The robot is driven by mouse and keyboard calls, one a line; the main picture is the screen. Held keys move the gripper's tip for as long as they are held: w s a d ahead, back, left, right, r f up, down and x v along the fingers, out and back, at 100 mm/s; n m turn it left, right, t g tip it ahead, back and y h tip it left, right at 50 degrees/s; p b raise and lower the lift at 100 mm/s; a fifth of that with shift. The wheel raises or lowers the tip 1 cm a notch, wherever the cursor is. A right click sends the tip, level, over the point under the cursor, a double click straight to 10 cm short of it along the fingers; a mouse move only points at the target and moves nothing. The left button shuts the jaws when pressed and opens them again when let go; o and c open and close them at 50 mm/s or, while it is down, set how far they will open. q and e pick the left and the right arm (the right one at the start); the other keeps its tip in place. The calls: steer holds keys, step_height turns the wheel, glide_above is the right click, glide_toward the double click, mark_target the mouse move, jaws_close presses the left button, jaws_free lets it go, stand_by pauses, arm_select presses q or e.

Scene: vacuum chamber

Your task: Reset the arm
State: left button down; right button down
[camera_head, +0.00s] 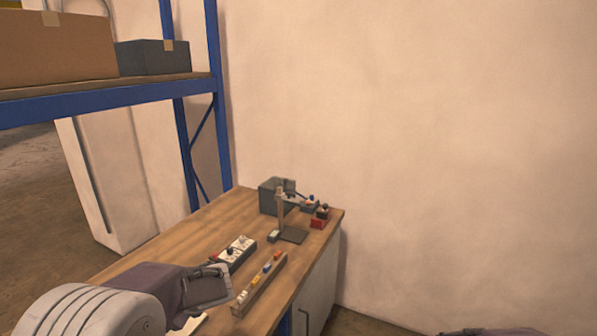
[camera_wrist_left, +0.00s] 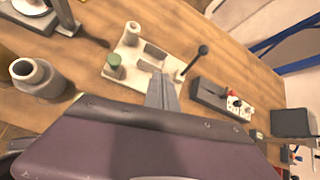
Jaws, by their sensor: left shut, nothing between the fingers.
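My left arm comes in from the lower left over the wooden table. Its gripper (camera_head: 213,271) is above the table's near part, close to the left end of a switch box (camera_head: 236,250). In the left wrist view the left gripper's fingers (camera_wrist_left: 161,90) are together and empty. They are over the near edge of a pale plate (camera_wrist_left: 128,60) with a green knob and a black-knobbed lever, and I cannot tell whether they touch it. A dark part of my right arm (camera_head: 448,292) shows at the bottom right; its fingertips cannot be made out.
A wooden strip with coloured parts (camera_head: 260,284) lies along the table's right edge. A small stand (camera_head: 281,215), a dark box and a red block (camera_head: 319,219) are at the far end. A blue-framed shelf (camera_head: 150,92) with boxes stands left. A pale jar (camera_wrist_left: 38,78) is beside the plate.

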arm_select(q)
steer(key=s+d+f+n+g+h, duration=0.1)
steer(key=s+d+f+n+h, duration=0.3)
steer(key=s+d+n, duration=0.3)
steer(key=s+d+f+n+g+h, duration=0.2)
steer(key=s+d+f+n+h, duration=0.2)
steer(key=n, duration=0.9)
steer(key=s+d+f, duration=0.3)
steer(key=s+d, duration=0.1)
steer(key=shift+d+f+h, duration=0.15)
steer(key=shift+d+h, duration=0.1)
steer(key=shift+h, duration=0.05)
steer(key=shift+s, duration=0.15)
